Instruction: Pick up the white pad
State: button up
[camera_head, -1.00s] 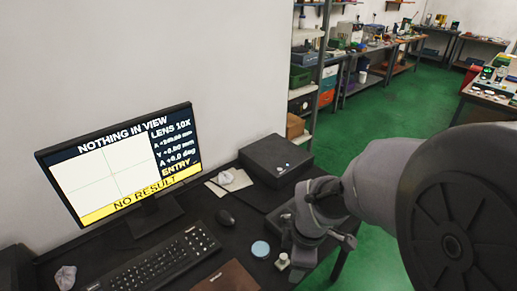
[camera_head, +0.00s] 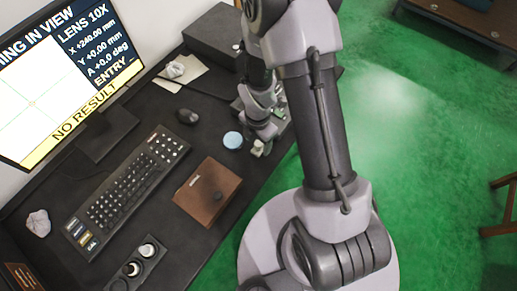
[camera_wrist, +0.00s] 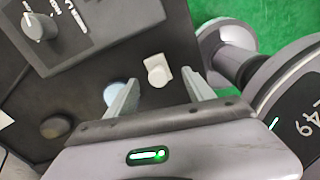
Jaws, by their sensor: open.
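A small white pad-like piece (camera_head: 260,148) lies on the dark desk near its right edge. In the wrist view it shows as a white square base with a rounded white part on it (camera_wrist: 158,70). My gripper (camera_wrist: 160,92) is open and empty, and the white piece appears between and just beyond its two fingertips. I cannot tell the height of the fingertips above the desk. In the head view my gripper is partly hidden by my arm, close beside the white piece.
A pale blue disc (camera_head: 233,140) lies left of the white piece; my left finger partly covers it in the wrist view.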

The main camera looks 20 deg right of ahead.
aim_at(258, 143)
notch_tip(258, 143, down, 4)
jog(key=shift+w+d+r+b, duration=0.1)
jog(key=shift+w+r+b, duration=0.1)
jog(key=shift+b, duration=0.4)
jog(key=shift+r, duration=0.2)
grip_shut()
